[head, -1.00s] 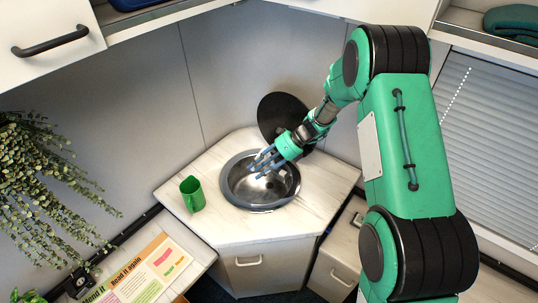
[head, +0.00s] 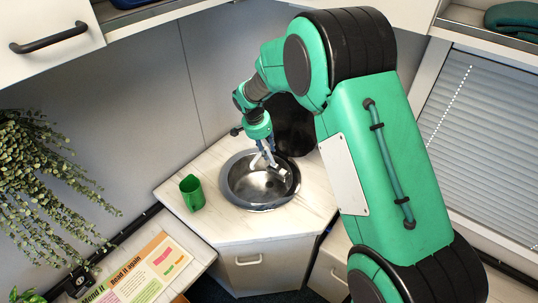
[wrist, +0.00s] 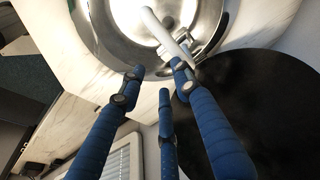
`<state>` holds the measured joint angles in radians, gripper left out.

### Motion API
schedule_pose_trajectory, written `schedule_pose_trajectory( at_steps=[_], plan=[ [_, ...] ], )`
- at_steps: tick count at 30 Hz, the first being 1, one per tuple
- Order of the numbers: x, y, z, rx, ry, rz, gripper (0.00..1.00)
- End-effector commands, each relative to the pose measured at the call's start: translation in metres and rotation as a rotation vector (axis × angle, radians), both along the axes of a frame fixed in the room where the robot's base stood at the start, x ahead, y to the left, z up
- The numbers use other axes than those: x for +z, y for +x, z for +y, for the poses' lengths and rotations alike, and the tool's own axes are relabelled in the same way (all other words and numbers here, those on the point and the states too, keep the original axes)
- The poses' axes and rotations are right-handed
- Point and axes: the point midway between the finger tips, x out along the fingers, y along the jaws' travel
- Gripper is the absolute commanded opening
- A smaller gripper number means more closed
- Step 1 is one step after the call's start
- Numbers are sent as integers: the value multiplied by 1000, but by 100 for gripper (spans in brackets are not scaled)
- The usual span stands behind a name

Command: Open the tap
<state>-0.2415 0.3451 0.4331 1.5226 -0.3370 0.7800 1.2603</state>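The tap (wrist: 166,32) shows in the wrist view as a pale, slender bar over the steel sink (wrist: 125,22), with a metal fitting at its lower right end. In the head view pale parts of the tap (head: 281,172) show over the sink (head: 226,188), partly behind my fingers. My gripper (head: 262,144) points down at the sink's back side. In the wrist view my gripper (wrist: 157,80) has its blue fingers spread, with nothing between them. The right fingertip is right beside the tap's lower end; I cannot tell whether they touch.
A black round lid (head: 295,128) stands upright behind the sink, close to my arm. A green mug (head: 192,193) stands on the counter (head: 217,227) left of the sink. A trailing plant (head: 40,165) hangs at the left. The counter's front left is clear.

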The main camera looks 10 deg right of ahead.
Motion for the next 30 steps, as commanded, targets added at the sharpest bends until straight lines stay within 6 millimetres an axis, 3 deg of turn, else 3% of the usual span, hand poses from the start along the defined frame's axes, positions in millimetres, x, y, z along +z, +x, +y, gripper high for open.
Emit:
schedule_pose_trajectory(
  at_steps=[6,12,23,30],
  plan=[
    [22,26,11,160,-89,-79,32],
    [29,33,14,201,-113,-98,32],
    [27,33,14,198,-112,-97,32],
    [14,37,10,198,-112,-96,32]
  ],
)
